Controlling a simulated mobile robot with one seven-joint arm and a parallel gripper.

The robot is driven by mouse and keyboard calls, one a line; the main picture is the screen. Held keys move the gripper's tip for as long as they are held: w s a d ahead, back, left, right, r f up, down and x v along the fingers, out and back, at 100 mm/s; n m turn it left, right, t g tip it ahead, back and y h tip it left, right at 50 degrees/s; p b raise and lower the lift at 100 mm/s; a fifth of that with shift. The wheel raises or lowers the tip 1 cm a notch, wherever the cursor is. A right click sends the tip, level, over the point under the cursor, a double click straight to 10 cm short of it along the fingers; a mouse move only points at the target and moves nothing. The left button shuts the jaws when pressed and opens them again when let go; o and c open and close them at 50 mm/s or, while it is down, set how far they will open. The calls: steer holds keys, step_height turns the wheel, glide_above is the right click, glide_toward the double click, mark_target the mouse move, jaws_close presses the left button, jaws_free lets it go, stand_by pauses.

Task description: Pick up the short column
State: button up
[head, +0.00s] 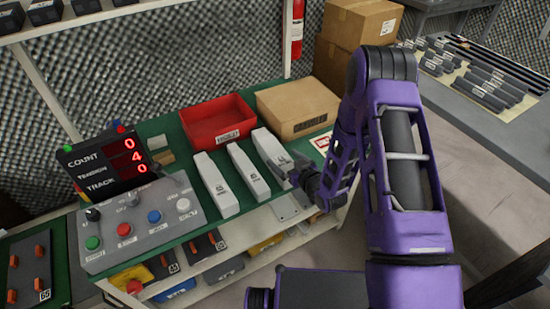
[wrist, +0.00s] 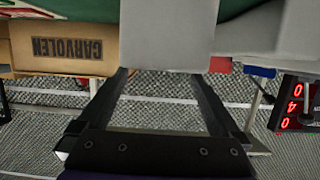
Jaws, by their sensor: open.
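Three pale grey columns lie side by side on the green bench: a left one (head: 214,185), a slimmer middle one (head: 248,171) and a right one (head: 271,152). I cannot tell surely which is the short column. My gripper (head: 300,178) is at the near end of the right column. In the wrist view my gripper (wrist: 163,76) is open, its fingers spread about as wide as a grey column (wrist: 168,35) at their tips. Whether they touch it cannot be told. Another grey column (wrist: 292,28) shows at the upper right there.
A red bin (head: 217,121) and a cardboard box (head: 298,108) stand behind the columns. A control panel (head: 140,222) with a counter display (head: 104,163) is at the left. A shelf with blocks (head: 207,247) lies below the bench top.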

mark_target(276, 151)
steer(key=x, duration=0.5)
steer(key=shift+w+f+b, duration=0.2)
steer(key=shift+w+b, duration=0.15)
jaws_close()
steer(key=shift+r, duration=0.25)
